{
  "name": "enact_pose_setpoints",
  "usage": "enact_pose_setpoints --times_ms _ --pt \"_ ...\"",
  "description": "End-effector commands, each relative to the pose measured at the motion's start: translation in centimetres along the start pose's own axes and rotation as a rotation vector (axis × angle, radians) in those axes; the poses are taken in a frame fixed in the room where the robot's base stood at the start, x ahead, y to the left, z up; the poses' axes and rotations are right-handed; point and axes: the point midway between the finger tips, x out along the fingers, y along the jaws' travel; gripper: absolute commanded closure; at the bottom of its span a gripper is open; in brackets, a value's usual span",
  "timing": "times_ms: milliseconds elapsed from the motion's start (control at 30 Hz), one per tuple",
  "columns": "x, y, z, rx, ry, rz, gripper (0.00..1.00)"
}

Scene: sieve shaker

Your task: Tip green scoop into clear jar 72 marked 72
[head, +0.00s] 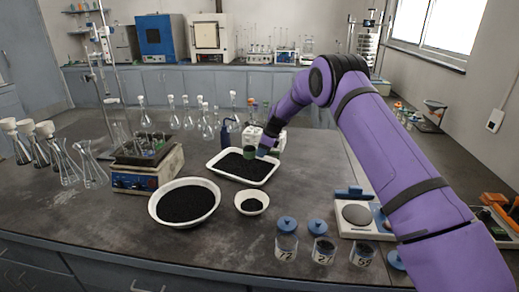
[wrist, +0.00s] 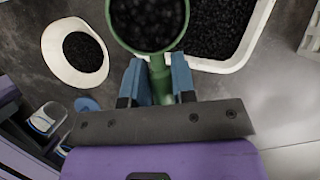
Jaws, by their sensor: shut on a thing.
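My gripper (head: 267,149) is shut on the handle of the green scoop (head: 249,152), at the back of the bench over a white tray of black granules. In the wrist view the gripper's blue fingers (wrist: 158,82) stand on both sides of the green handle. The scoop's round cup (wrist: 150,22) holds black granules; its top edge is cut off.
The white tray (head: 219,171) lies under the scoop. A large bowl (head: 153,207) and a small bowl (head: 239,206) hold black material. Jars marked 27 (head: 323,251) and 59 (head: 362,254) stand right of jar 72. A scale (head: 357,233) sits behind them.

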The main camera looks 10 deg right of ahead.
Motion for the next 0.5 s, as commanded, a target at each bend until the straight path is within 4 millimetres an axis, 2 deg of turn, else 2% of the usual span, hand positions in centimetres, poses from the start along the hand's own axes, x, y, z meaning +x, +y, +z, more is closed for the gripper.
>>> enact_pose_setpoints --times_ms 500 --pt "-1.1 3.8 -2.1 0.002 0.0 0.004 0.94"
